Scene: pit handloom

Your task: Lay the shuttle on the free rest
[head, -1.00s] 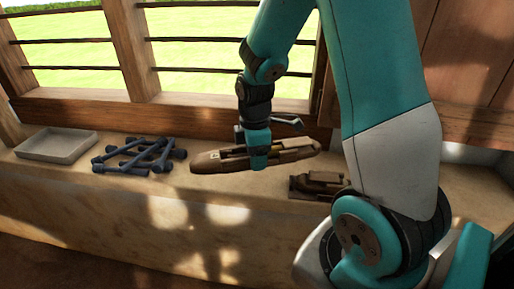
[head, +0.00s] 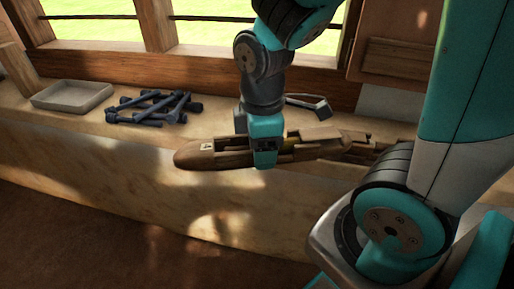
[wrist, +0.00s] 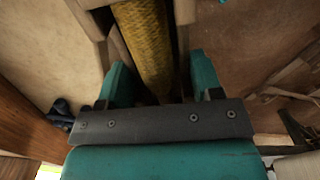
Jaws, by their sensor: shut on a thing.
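The shuttle (head: 205,153) is a long brown wooden piece with a pointed left end, held nearly level in front of the ledge. My gripper (head: 263,155) is shut across its middle. In the wrist view, the fingers (wrist: 162,82) stand on both sides of the shuttle, whose yellow yarn (wrist: 143,40) shows in its hollow. A notched brown wooden piece (head: 372,147) lies on the ledge at the right, partly hidden behind the shuttle's right end and my arm. I cannot tell whether it is the free rest. The gap between it and the shuttle is unclear.
The pale ledge (head: 60,130) runs below the barred window. A grey tray (head: 73,96) and a heap of several dark blue rods (head: 152,107) lie at the left. A small grey metal thing (head: 309,104) lies behind my gripper. Bare ledge shows between the rods and gripper.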

